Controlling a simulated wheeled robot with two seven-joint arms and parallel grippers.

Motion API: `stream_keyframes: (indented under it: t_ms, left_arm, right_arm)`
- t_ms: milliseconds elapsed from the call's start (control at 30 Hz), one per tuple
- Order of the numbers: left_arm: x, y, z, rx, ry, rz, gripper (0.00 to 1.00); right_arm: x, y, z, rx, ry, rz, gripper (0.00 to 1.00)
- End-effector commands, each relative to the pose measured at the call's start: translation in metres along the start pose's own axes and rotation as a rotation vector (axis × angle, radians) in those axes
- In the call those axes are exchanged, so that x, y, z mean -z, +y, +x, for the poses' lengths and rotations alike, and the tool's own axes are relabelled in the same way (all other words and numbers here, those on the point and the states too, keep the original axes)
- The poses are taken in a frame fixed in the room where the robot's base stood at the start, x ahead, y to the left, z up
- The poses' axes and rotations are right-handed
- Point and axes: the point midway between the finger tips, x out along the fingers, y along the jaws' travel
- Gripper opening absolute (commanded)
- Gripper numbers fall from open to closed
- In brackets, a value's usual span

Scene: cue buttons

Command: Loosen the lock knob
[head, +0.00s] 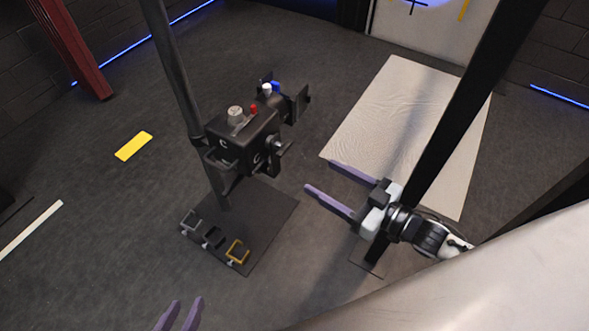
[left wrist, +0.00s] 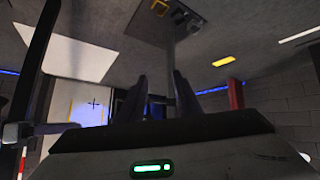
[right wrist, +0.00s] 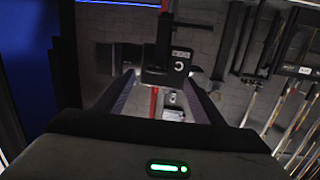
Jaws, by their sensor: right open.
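A black box-shaped device (head: 250,145) is fixed on a dark pole, with a grey knob (head: 235,114), small red, white and blue parts on top, and a black lever-like knob (head: 280,149) on its right side. I cannot tell for certain which is the lock knob. My right gripper (head: 319,176) is open and empty, right of the device and apart from it, fingers pointing at it. The device (right wrist: 180,57) shows beyond its fingers in the right wrist view. My left gripper (head: 182,309) is open and empty at the bottom edge, well away from the device.
Several small clamps (head: 212,236), one yellow-orange, sit on the dark base plate (head: 265,210) below the device. A dark slanted post (head: 475,105) stands near my right gripper. A pale mat (head: 385,120) and a yellow strip (head: 134,146) lie on open floor.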

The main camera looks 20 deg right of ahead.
Motion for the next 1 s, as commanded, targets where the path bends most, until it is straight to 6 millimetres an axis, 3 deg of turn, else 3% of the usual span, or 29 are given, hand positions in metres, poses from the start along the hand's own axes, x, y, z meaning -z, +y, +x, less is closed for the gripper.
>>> stream_keyframes:
  t_ms: [33, 267, 700, 1000]
  left_arm:
    - [-0.012, -0.001, 0.012, -0.004, 0.006, -0.003, 0.31]
    - [-0.013, 0.000, 0.015, -0.010, 0.017, -0.011, 0.31]
    - [-0.018, 0.000, 0.020, -0.014, 0.028, -0.025, 0.31]
    - [-0.018, 0.002, 0.020, -0.019, 0.025, -0.030, 0.31]
  right_arm:
    - [-0.008, 0.010, 0.003, 0.041, 0.033, -0.021, 0.62]
    - [0.009, 0.021, 0.006, 0.136, 0.105, -0.030, 0.62]
    - [0.019, 0.010, 0.079, 0.136, 0.110, -0.030, 0.62]
    - [0.021, 0.006, 0.103, 0.136, 0.106, -0.028, 0.62]
